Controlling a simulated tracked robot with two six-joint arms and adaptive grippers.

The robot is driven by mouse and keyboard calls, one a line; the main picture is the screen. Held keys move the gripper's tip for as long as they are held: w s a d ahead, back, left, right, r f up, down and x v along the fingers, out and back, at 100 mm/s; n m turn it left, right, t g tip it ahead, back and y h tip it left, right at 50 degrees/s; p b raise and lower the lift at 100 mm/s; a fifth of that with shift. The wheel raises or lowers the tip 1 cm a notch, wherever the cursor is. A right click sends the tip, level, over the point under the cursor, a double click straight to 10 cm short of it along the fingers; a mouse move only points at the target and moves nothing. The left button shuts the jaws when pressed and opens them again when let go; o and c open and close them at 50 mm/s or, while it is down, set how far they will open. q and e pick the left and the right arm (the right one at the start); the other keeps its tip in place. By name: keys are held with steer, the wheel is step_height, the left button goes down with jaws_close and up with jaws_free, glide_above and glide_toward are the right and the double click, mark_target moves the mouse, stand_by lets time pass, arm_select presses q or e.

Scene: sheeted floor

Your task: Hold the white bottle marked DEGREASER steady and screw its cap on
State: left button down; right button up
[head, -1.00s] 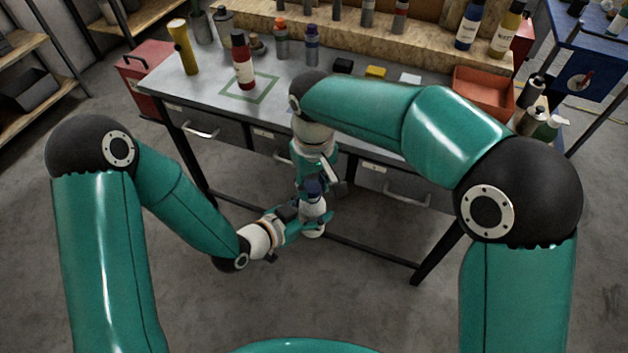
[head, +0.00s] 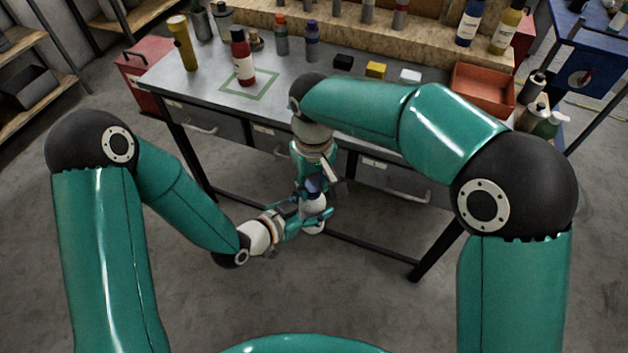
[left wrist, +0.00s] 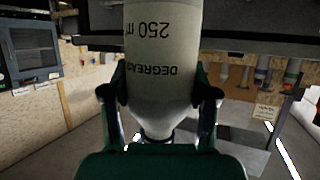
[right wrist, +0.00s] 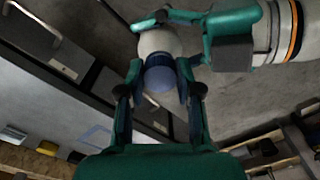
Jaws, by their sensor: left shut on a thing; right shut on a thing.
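The white bottle (head: 313,229) hangs in the air in front of the bench, mostly covered by my grippers in the head view. In the left wrist view the bottle (left wrist: 160,45) shows the upside-down print DEGREASER and 250 ml. My left gripper (head: 312,212) is shut around its body. The blue cap (right wrist: 160,79) is at the bottle's neck end, between the fingers of my right gripper (right wrist: 160,88), which is shut on it from above. The cap seems in line with the bottle; how far it is threaded is hidden.
The workbench (head: 212,88) behind carries a red bottle (head: 242,60), a yellow flashlight (head: 183,45), a green marked square (head: 250,90), small blocks and a red bin (head: 482,90). Bench drawers (head: 395,185) are close behind my right gripper. Open floor lies in front.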

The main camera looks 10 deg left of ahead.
steer(key=m, duration=0.7)
steer(key=shift+a, duration=0.15)
steer(key=m, duration=0.8)
steer(key=shift+a, duration=0.15)
steer(key=m, duration=0.4)
steer(key=shift+w+m, duration=0.15)
steer(key=shift+m, duration=0.15)
steer(key=m, duration=0.8)
steer(key=shift+w, duration=0.15)
steer(key=m, duration=0.4)
steer(key=shift+m, duration=0.4)
